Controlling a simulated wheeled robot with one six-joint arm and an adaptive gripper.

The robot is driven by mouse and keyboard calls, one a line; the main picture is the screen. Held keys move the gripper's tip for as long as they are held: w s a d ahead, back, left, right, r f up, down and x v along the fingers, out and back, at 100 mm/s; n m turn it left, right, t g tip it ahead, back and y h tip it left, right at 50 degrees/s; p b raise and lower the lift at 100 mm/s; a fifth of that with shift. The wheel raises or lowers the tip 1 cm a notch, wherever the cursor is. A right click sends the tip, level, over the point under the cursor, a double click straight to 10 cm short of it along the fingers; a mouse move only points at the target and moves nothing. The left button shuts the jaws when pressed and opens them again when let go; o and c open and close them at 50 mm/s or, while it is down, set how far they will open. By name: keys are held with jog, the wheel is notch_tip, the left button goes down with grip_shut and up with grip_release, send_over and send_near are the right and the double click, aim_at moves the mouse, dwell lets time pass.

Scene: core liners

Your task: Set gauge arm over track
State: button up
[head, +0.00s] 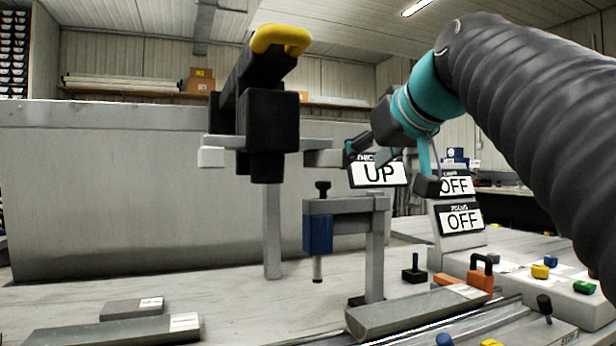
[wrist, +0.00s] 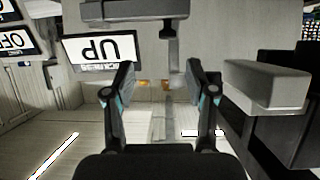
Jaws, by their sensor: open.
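The gauge, which I take to be the grey arm (head: 352,205) on an upright post, has a blue block (head: 317,234) at its left end. A black knob (head: 322,188) tops it and a thin plunger hangs below. The track (head: 450,328) runs along the bench at lower right. My gripper (head: 388,168) is open and empty, above and right of the gauge arm. In the wrist view, which is upside down, my gripper (wrist: 160,75) has fingers apart, with a knob (wrist: 169,31) and grey bar (wrist: 135,10) beyond them. I see no contact.
A tall black stand head with a yellow handle (head: 281,40) rises left of the gauge. A grey liner half (head: 415,310) lies by the track. An UP sign (head: 380,175) and OFF signs (head: 461,219) stand behind. Flat grey pieces (head: 115,330) lie front left.

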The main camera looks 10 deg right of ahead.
jog(key=shift+y, duration=0.3)
jog(key=x, duration=0.9)
jog(key=a+r+x, duration=0.1)
jog(key=x, duration=0.3)
jog(key=shift+w, duration=0.3)
